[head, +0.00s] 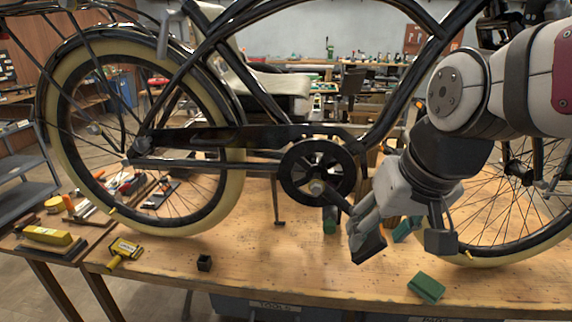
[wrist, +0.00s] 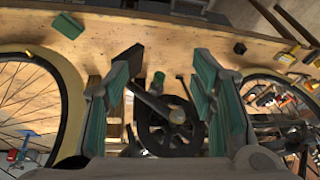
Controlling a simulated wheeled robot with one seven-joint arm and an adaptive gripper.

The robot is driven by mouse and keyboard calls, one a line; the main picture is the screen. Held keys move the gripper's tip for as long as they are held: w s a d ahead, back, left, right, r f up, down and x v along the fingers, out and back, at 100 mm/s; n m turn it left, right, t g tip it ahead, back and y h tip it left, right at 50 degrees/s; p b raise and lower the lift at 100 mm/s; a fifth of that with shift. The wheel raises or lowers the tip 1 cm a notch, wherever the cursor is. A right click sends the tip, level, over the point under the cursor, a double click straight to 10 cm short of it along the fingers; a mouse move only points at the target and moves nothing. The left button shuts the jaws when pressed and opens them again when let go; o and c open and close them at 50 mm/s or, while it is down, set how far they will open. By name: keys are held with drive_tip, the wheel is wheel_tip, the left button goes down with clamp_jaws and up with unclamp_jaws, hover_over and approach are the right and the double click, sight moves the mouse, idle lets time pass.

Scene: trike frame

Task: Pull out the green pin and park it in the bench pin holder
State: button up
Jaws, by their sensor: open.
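A small green upright cylinder (head: 330,222), which may be the green pin, shows below the crank and chainring of the trike frame. In the wrist view this green piece (wrist: 158,79) lies between my fingers, farther off, beside the crank. I cannot tell what it is seated in. A small dark square block with a hollow top (head: 204,263), likely the bench pin holder, stands near the bench's front edge; it also shows in the wrist view (wrist: 239,48). My gripper (head: 405,243) is open and empty, to the right of the crank; its teal-lined fingers (wrist: 167,62) are wide apart.
A green block (head: 427,287) lies near the bench's front edge below my gripper. A yellow-handled tool (head: 124,250) lies at the left. The wheels and crank (head: 317,187) bound the space. The bench front between the dark block and the green block is clear.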

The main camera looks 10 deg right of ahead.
drive_tip(key=w+f+m, duration=0.1)
drive_tip(key=w+f, duration=0.1)
drive_tip(key=w, duration=0.8)
drive_tip(key=m+p, duration=0.1)
drive_tip(key=p, duration=0.1)
approach(331, 223)
drive_tip(key=shift+t, duration=0.3)
drive_tip(key=x, duration=0.6)
drive_tip(key=b+x, duration=0.1)
drive_tip(key=x, duration=0.3)
drive_tip(key=shift+s+f, duration=0.2)
drive_tip(key=shift+s, duration=0.05)
drive_tip(key=shift+c, duration=0.2)
clamp_jaws()
drive_tip(key=shift+s+a+f+p, duration=0.15)
drive_tip(key=shift+s+a, duration=0.1)
drive_tip(key=shift+s, duration=0.6)
drive_tip(key=shift+s+a+p, duration=0.15)
drive_tip(key=shift+s+a, duration=0.05)
drive_tip(key=shift+s, duration=0.7)
drive_tip(key=shift+s+a+f+p, duration=0.15)
drive_tip(key=shift+s+a, duration=0.1)
drive_tip(key=shift+s, duration=0.6)
drive_tip(key=shift+s, duration=0.1)
